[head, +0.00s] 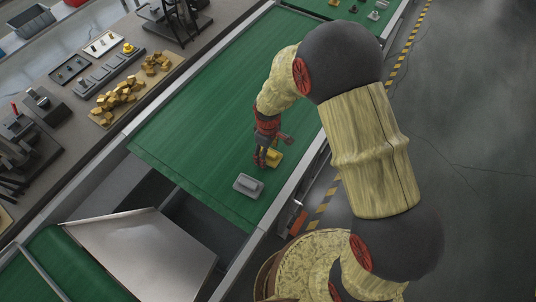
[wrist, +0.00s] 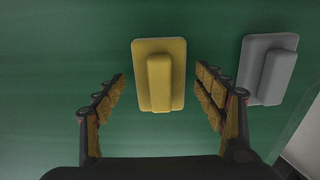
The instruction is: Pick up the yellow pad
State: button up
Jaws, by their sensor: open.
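The yellow pad (wrist: 177,75) is a flat rectangle with a raised bar along its middle, lying on the green belt. In the wrist view it sits between and slightly ahead of the two fingers of my gripper (wrist: 160,95), with green showing on both sides. My gripper is open and empty. In the head view the yellow pad (head: 275,157) is partly hidden by my gripper (head: 263,160), which is just above the belt at its left. I cannot tell the exact height.
A grey pad (head: 248,185) of the same shape lies close by; it is on the right in the wrist view (wrist: 266,68). The green belt (head: 200,120) is otherwise clear around them. A bench with yellow blocks (head: 118,101) runs along the left. A metal chute (head: 145,255) stands at lower left.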

jog(key=shift+f, duration=0.1)
jog(key=shift+c, duration=1.1)
jog(key=c, duration=1)
